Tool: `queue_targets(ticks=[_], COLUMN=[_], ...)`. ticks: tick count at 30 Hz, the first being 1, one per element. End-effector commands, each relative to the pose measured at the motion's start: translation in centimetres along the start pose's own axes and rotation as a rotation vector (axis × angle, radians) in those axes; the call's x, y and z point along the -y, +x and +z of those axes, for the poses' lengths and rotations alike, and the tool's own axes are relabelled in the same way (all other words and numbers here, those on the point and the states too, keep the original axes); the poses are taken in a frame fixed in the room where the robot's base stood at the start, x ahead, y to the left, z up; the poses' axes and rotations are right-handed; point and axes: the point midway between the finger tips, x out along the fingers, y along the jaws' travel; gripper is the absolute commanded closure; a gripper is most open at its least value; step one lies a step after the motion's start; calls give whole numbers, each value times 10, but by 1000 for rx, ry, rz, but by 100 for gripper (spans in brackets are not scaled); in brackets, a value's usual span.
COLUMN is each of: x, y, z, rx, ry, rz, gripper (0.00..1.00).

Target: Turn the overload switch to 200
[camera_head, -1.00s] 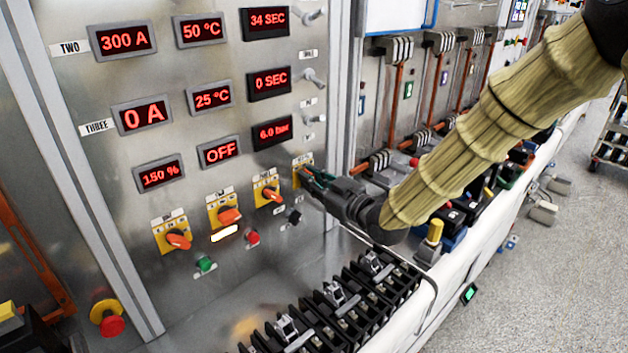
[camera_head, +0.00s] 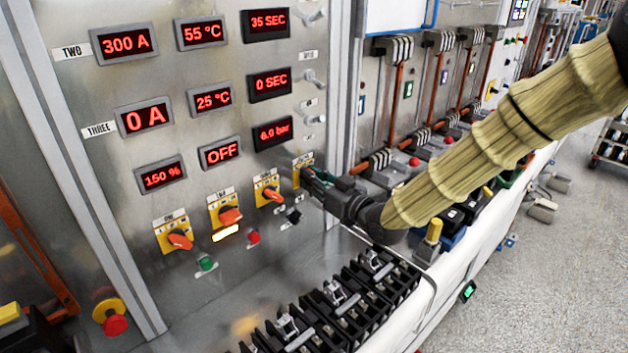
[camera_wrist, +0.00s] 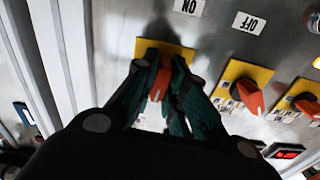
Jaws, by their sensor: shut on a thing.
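A row of orange rotary knobs on yellow plates runs along the lower steel panel. My gripper (camera_head: 307,174) is shut on the rightmost orange knob (camera_wrist: 157,84), whose yellow plate (camera_head: 303,162) is partly covered by the fingers in the head view. In the wrist view, the green fingers sit on both sides of this knob. The other knobs are the left one (camera_head: 180,240), the second one (camera_head: 230,215) and the third one (camera_head: 272,194). Their small labels are too blurred to read. A display (camera_head: 160,175) reads 150 %.
Other displays show OFF (camera_head: 219,152) and 6.0 bar (camera_head: 273,134). A green button (camera_head: 206,263), a red button (camera_head: 254,237) and a black switch (camera_head: 293,216) sit below the knobs. Black terminal blocks (camera_head: 335,300) stand on the bench below my arm.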

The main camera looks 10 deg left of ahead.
Motion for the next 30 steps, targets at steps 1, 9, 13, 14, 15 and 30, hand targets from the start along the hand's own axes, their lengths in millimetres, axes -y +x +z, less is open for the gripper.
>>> queue_targets(ticks=[1,9,13,14,15,30], x=[-2,-1,-2,-2,-2,-1], y=[0,1,0,0,0,0], z=[-4,-3,-2,-2,-2,-2], rx=[-6,-5,-4,-4,-4,-3], ry=[12,173,173,173,173,348], rz=[3,2,2,2,2,1], gripper=[100,100,100,100,100,100])
